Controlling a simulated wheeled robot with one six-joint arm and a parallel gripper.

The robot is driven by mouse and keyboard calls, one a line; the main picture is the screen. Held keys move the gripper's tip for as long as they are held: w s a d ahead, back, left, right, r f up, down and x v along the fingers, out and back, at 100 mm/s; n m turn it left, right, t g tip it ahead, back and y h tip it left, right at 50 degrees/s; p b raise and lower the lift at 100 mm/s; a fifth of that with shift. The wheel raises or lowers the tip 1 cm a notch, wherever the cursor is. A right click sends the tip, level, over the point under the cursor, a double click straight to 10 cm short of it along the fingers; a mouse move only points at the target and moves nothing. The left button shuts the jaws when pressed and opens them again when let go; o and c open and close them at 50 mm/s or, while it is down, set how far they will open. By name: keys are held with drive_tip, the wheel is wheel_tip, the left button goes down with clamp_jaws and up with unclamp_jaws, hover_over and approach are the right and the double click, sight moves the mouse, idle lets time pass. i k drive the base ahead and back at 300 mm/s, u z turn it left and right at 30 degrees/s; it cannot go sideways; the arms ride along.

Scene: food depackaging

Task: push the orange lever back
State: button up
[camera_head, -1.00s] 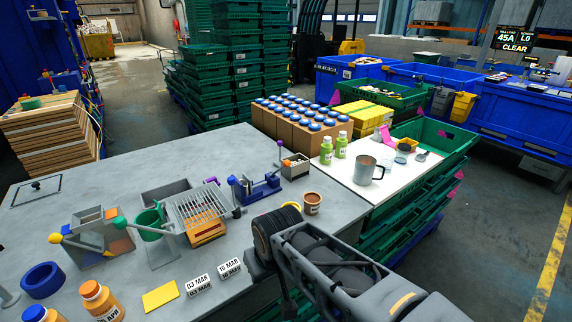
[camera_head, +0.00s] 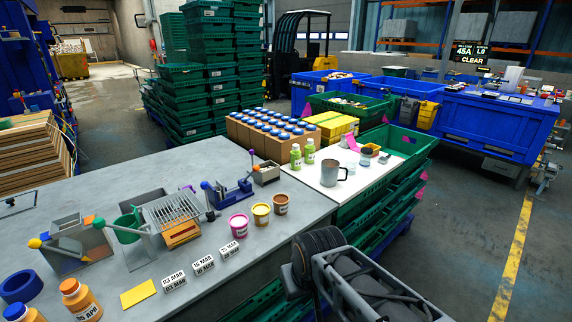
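A lever with an orange-yellow ball knob (camera_head: 35,243) sticks out to the left of a grey metal box (camera_head: 82,238) at the left of the table. Its rod runs from the knob toward the box's front. A second lever with a green ball knob (camera_head: 98,223) stands just right of it, by a green cup (camera_head: 129,226). My arm shows at the lower right, over the table's front edge, well apart from the lever. My gripper cannot be made out in the picture.
A wire rack (camera_head: 172,212), a blue clamp device (camera_head: 228,192) and three small tubs (camera_head: 261,213) stand right of the levers. Date cards (camera_head: 204,265), a yellow card (camera_head: 138,293) and orange bottles (camera_head: 80,298) lie or stand in front.

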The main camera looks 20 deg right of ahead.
sight(256, 168)
drive_tip(key=z, duration=0.5)
drive_tip(key=i, duration=0.6)
drive_tip(key=u, duration=1.45)
